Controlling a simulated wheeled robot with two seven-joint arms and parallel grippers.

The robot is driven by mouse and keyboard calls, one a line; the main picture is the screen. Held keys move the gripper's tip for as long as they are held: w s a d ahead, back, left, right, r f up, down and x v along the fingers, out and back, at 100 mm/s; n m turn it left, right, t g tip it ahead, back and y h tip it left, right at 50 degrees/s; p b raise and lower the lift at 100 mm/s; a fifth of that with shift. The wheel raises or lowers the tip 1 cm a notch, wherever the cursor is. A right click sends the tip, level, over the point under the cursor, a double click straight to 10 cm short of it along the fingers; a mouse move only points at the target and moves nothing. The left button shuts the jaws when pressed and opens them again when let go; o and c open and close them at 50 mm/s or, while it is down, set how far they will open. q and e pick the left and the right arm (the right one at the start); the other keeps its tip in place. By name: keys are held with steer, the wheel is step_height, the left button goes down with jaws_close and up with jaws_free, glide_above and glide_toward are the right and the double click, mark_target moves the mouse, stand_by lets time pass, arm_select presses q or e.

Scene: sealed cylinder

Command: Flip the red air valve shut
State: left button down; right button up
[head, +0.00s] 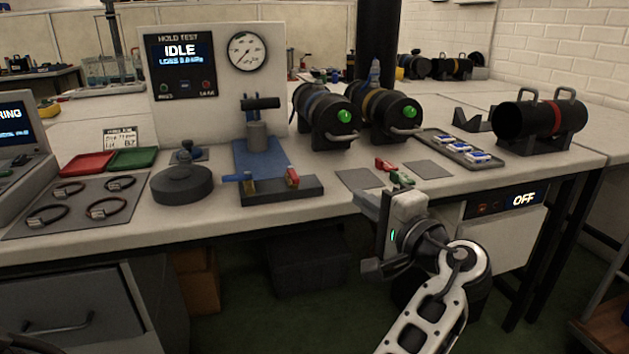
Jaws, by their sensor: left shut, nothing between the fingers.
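A red valve handle (292,176) stands on the right end of a dark valve block (270,190) near the front of the bench. A blue handle (239,178) lies to the left on the same block, and both have brass-coloured fittings below them. My left gripper (376,205) is in front of the bench's front edge, to the right of the block and apart from it. It is shut and empty. My right gripper is not in view.
A hold test panel (218,75) reading IDLE stands behind the block. A black round lid (181,184) is left of it. Two dark cylinders (326,112) with green lights stand behind right. Small red and green pieces (386,165) lie on the bench beyond my gripper.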

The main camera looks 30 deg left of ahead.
mark_target(293, 175)
arm_select(q)
steer(key=x, duration=0.9)
steer(key=shift+w+a+b, duration=0.2)
steer(key=shift+a+b, duration=0.1)
steer(key=shift+b, duration=0.1)
steer(key=shift+s+a, duration=1.1)
steer(key=shift+a, duration=0.05)
steer(key=shift+s+a, duration=0.25)
steer(key=shift+s, duration=0.05)
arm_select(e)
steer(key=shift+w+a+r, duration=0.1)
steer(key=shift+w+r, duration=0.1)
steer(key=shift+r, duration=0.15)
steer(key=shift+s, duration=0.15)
